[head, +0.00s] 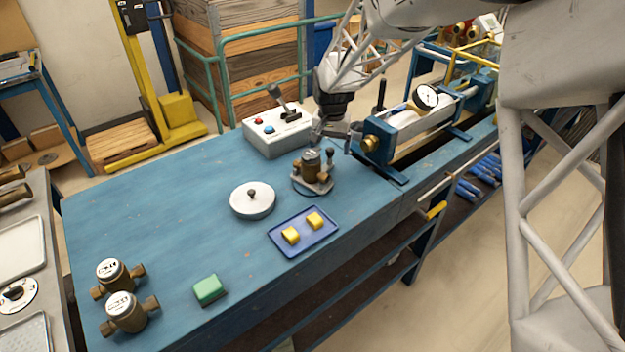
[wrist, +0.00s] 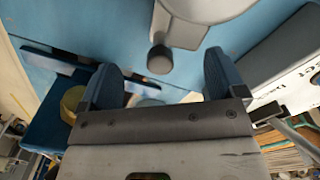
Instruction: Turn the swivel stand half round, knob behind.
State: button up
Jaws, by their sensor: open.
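The swivel stand (head: 322,187) is a small grey base on the blue bench, with a brass meter (head: 311,166) on it. Its dark knob (head: 330,157) stands upright at the stand's right side in the head view. My gripper (head: 332,138) is just behind and above the knob, open and empty. In the wrist view the knob (wrist: 160,58) shows between the two spread blue-grey fingertips (wrist: 165,75), apart from both. Part of the pale stand (wrist: 205,12) shows at the top edge there; the rest is out of that view.
A grey control box (head: 278,130) with a lever stands behind left. A clamp rig with a dial gauge (head: 426,96) is close on the right. A white lidded disc (head: 252,201) and a blue tray (head: 275,240) with yellow blocks lie in front. The bench's left middle is clear.

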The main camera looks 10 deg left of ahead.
jog(key=shift+f, duration=0.25)
dwell(0.3)
jog(key=c, duration=0.4)
jog(key=shift+c, duration=0.2)
